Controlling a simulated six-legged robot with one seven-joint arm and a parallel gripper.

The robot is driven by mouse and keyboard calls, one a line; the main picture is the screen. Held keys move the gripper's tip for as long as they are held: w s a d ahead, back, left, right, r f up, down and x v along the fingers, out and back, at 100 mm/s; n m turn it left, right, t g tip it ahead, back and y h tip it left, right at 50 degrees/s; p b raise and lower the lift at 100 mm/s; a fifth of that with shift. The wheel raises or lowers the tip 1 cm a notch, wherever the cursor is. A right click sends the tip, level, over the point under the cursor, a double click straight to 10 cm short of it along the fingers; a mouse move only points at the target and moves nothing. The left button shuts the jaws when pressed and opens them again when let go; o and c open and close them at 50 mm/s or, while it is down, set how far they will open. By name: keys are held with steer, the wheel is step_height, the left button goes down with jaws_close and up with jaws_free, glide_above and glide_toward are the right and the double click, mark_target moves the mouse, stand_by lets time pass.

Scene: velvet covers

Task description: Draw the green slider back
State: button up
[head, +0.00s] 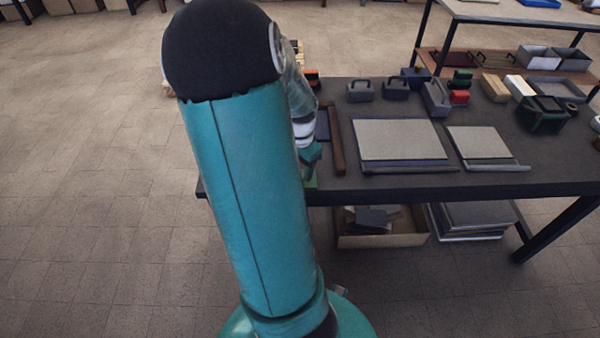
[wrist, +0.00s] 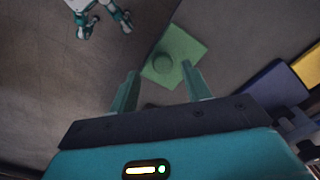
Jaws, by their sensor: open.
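The green slider (wrist: 184,48) shows in the wrist view as a flat green plate with a round knob on top. My gripper (wrist: 160,69) is open, with its two fingers spread on either side of the plate's near part, just short of the knob in the picture. I cannot tell whether the fingers touch it. In the head view a small bit of green (head: 310,182) shows at the table's near left edge, under my gripper (head: 311,157). My arm hides most of that spot.
The dark table (head: 400,183) holds a brown bar (head: 335,140), two large flat covers (head: 402,140) (head: 480,143) and several small blocks and handled boxes at the back. A blue piece (wrist: 272,92) and a yellow piece (wrist: 309,66) lie right of my gripper. A box (head: 384,240) stands beneath the table.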

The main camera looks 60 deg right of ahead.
step_height(320, 180, up, 11)
steer(key=shift+f, duration=0.2)
stand_by(0.5)
steer(key=w+a+r+n+t, duration=0.2)
steer(key=w+a+r+n, duration=0.3)
steer(key=w+a, duration=0.5)
steer(key=a+r+n+t, duration=0.1)
steer(key=a+r+n, duration=0.2)
steer(key=a+n, duration=0.5)
steer(key=s+a+r+n+t, duration=0.1)
steer(key=a+n, duration=0.7)
steer(key=a, duration=1.3)
step_height(320, 180, up, 2)
steer(key=shift+r+n+t, duration=0.2)
steer(key=shift+n+t, duration=0.1)
steer(key=shift+t, duration=0.5)
steer(key=shift+c, duration=1.3)
steer(key=shift+d, duration=0.2)
